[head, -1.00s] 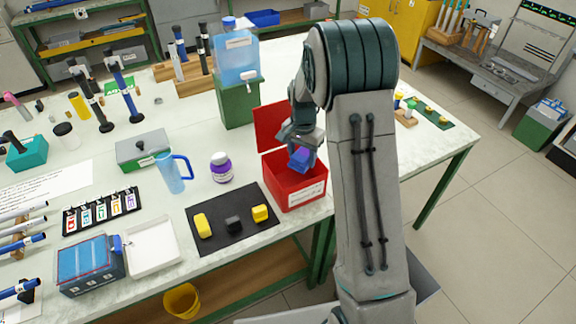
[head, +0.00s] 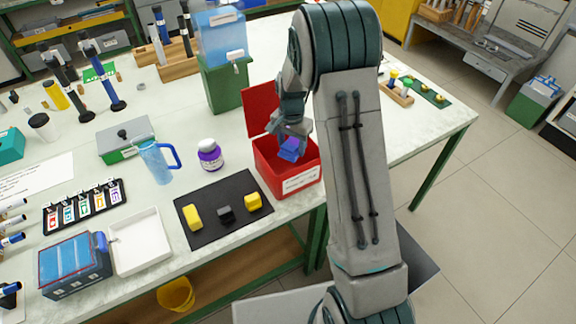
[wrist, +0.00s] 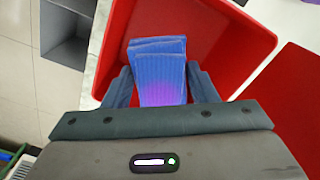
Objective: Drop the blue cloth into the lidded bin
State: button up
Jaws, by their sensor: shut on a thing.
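The blue cloth (head: 291,149) is a small folded bundle. My gripper (head: 293,138) is shut on it and holds it at the mouth of the red bin (head: 290,185). The bin's red lid (head: 259,108) stands open at the back. In the wrist view the folded cloth (wrist: 160,75) sits between the two fingers of my gripper (wrist: 160,88), with the red bin (wrist: 225,50) around and below it. The open lid (wrist: 290,100) is at the right there. Whether the cloth touches the bin floor cannot be told.
A black mat (head: 235,190) with two yellow blocks and a dark one lies left of the bin. A purple-capped jar (head: 210,155) and a blue jug (head: 157,162) stand beyond it. A blue water dispenser on a green stand (head: 224,85) is behind the lid.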

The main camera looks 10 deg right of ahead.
jog(key=o, duration=1)
notch_tip(320, 180, up, 14)
jog(key=shift+f+b, duration=0.1)
jog(key=shift+b, duration=1)
